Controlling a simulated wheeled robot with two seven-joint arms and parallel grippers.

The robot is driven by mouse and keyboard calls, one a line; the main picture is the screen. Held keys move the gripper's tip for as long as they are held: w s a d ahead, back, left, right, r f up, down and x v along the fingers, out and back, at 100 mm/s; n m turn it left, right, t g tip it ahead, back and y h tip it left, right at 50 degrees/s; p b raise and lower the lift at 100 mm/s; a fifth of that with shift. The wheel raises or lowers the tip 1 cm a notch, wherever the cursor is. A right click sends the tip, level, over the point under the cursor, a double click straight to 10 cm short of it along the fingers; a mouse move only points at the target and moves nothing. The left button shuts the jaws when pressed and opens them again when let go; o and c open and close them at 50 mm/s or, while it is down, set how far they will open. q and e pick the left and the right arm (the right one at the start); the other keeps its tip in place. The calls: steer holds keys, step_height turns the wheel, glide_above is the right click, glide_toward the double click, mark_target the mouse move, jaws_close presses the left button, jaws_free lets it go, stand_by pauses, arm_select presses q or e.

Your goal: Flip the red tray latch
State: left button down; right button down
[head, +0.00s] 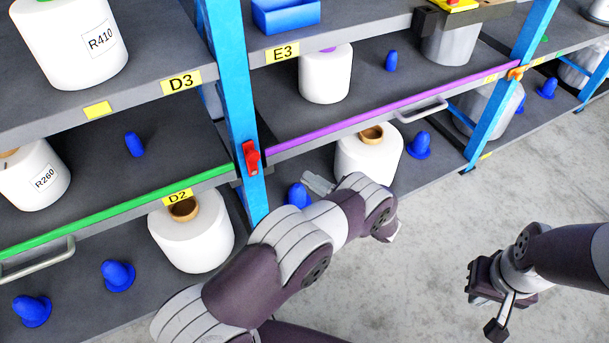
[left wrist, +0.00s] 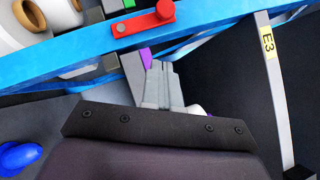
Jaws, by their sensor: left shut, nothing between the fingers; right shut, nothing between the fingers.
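The red latch (head: 251,157) sits on the blue upright post between the D and E bays, level with the shelf edges. In the left wrist view the latch (left wrist: 143,19) lies along the post, its round knob at the right end. My left gripper (head: 318,183) is shut and empty, below and to the right of the latch in the head view. In the left wrist view its closed fingers (left wrist: 162,68) point towards the post, apart from the latch. My right gripper (head: 497,322) is shut and empty over the floor at the lower right.
A green-edged tray (head: 120,209) and a purple-edged tray (head: 380,112), each with a handle, flank the post. A white bobbin (head: 368,158) stands behind my left forearm, and another (head: 191,240) stands left of it. Blue cones stand on the lower shelf. Floor at right is clear.

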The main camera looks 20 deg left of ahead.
arm_select(q)
steer(key=s+a+r+p, duration=0.1)
steer(key=a+r, duration=0.2)
steer(key=a, duration=0.7)
steer(key=shift+s+r, duration=0.15)
steer(key=shift+r, duration=0.15)
steer(key=shift+r, duration=0.1)
